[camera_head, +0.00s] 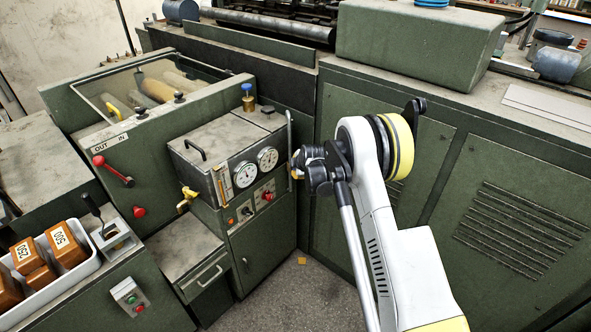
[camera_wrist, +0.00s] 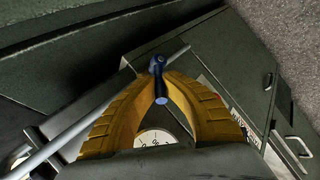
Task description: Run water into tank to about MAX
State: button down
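The tank (camera_head: 215,150) is a grey-green box with two round white gauges (camera_head: 245,174) on its front. A narrow sight glass (camera_head: 222,186) stands at the left of its front; I cannot read its level or the MAX mark. A thin grey pipe (camera_head: 290,145) runs up the tank's right corner and crosses the wrist view diagonally (camera_wrist: 85,122). A small blue valve handle (camera_wrist: 161,92) sits on this pipe. My gripper (camera_wrist: 161,80) has its yellow fingertips closed together around the blue handle. In the head view, my wrist hides the handle and most of the gripper (camera_head: 296,168).
A brass tap (camera_head: 187,198) sticks out at the tank's lower left. A blue-topped brass fitting (camera_head: 248,98) stands on top behind. Red and orange knobs (camera_head: 267,196) sit below the gauges.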

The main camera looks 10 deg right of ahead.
jog(key=shift+a, duration=0.1)
jog(key=c, duration=1.4)
grip_release()
jog(key=shift+w+a, duration=0.1)
jog(key=shift+c, duration=0.2)
jog(key=v, duration=1.2)
